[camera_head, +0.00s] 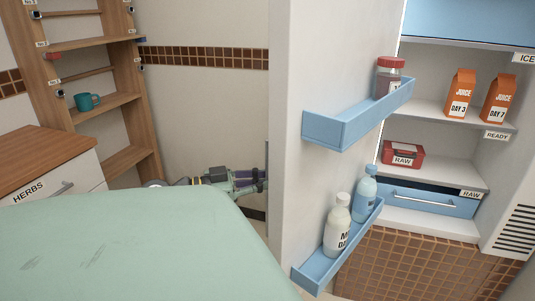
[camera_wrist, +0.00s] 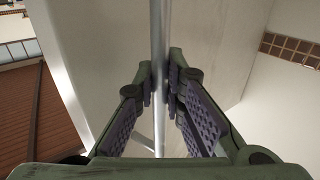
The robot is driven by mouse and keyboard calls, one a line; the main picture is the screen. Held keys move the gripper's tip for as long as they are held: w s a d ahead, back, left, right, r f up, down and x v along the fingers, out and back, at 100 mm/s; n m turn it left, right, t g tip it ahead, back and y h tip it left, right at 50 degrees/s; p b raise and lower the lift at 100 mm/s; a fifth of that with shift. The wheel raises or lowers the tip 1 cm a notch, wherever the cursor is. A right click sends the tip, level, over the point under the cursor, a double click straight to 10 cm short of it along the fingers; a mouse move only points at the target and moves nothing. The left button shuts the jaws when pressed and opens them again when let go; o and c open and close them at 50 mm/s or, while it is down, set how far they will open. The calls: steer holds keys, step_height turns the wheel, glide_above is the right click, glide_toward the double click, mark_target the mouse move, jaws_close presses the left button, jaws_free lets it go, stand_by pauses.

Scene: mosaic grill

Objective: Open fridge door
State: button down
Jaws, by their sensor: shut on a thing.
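The fridge door (camera_head: 285,80) stands open in the head view, its inner side with blue shelves facing right. The fridge interior (camera_head: 440,145) shows on the right. In the wrist view, the metal door handle (camera_wrist: 158,40) is a vertical bar running between my fingers. My gripper (camera_wrist: 163,85) is shut on this handle, with a finger on each side of it. In the head view, my gripper (camera_head: 258,180) reaches the outer side of the door from the left. The handle is mostly hidden there.
The door's shelves hold a red-lidded jar (camera_head: 389,78) and two bottles (camera_head: 338,222). Juice cartons (camera_head: 460,94) and a red RAW box (camera_head: 403,154) stand inside the fridge. A wooden rack (camera_head: 95,75) with a teal mug (camera_head: 87,101) and a HERBS drawer (camera_head: 45,188) are at left.

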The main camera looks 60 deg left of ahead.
stand_by(0.3)
steer(key=c, duration=1.7)
jaws_free()
steer(key=shift+o, duration=0.2)
steer(key=s+a, duration=0.2)
steer(key=s, duration=0.9)
steer(key=shift+s, duration=0.35)
steer(key=shift+a, duration=0.1)
